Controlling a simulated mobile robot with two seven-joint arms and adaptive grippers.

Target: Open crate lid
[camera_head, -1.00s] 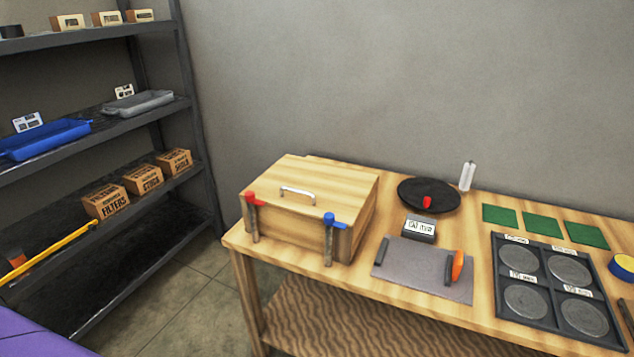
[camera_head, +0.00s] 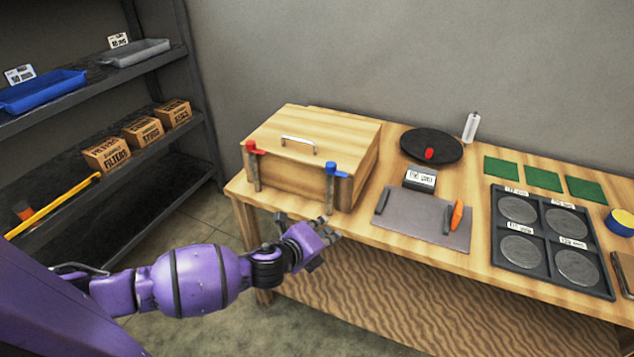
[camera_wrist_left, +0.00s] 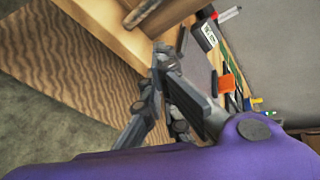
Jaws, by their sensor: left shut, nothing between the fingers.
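The wooden crate (camera_head: 290,181) stands at the left end of the workbench with its lid (camera_head: 325,131) down. A silver handle (camera_head: 299,141) is on top of the lid. A red-handled latch (camera_head: 252,160) and a blue-handled latch (camera_head: 332,175) sit on the crate's front. My left gripper (camera_head: 330,229) is low in front of the bench edge, below the blue latch and apart from it. The left wrist view shows its fingers (camera_wrist_left: 165,52) closed together with nothing between them. My right gripper is in neither view.
The workbench (camera_head: 375,223) holds a grey mat (camera_head: 418,217), a black disc (camera_head: 420,140), a label block (camera_head: 421,179), green squares (camera_head: 543,180) and a dark tray (camera_head: 549,283). Shelves (camera_head: 140,72) stand at the left. Open floor lies between shelves and bench.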

